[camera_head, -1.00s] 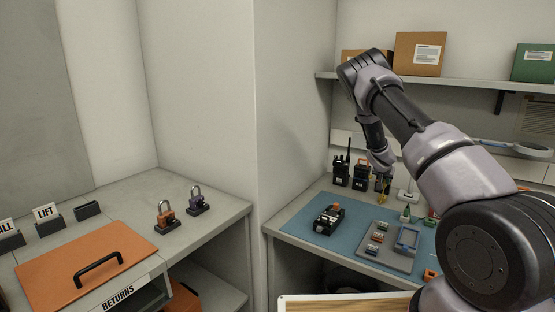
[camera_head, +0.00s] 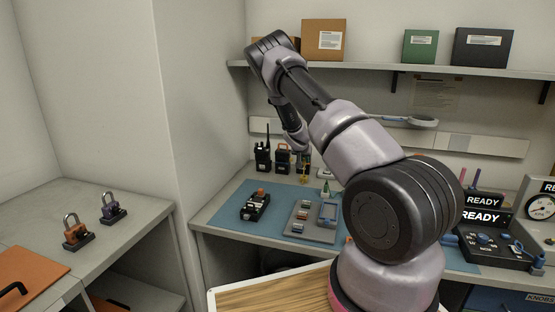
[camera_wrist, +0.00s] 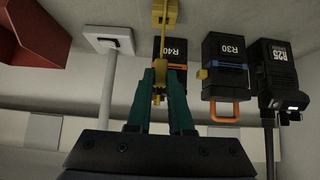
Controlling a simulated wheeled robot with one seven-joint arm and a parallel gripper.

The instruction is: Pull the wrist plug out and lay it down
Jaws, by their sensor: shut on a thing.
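My gripper (camera_wrist: 161,72) is shut on a slim yellow piece (camera_wrist: 157,97) between its green fingers, which looks like the wrist plug. A thin yellow length runs from it toward a yellow block (camera_wrist: 165,12) at the top of the wrist view. I cannot tell whether the plug is seated in anything. In the head view my gripper (camera_head: 303,153) is at the back of the blue mat (camera_head: 278,194), partly hidden by my arm. Yellow shows just below it (camera_head: 303,180).
Radios R40 (camera_wrist: 173,50), R30 (camera_wrist: 228,55) and R25 (camera_wrist: 277,65) stand close to my gripper. A white post-like thing (camera_wrist: 107,85) is on the other side. A grey tray (camera_head: 310,229) and a black device (camera_head: 255,206) lie on the mat. A shelf (camera_head: 380,70) with boxes is above.

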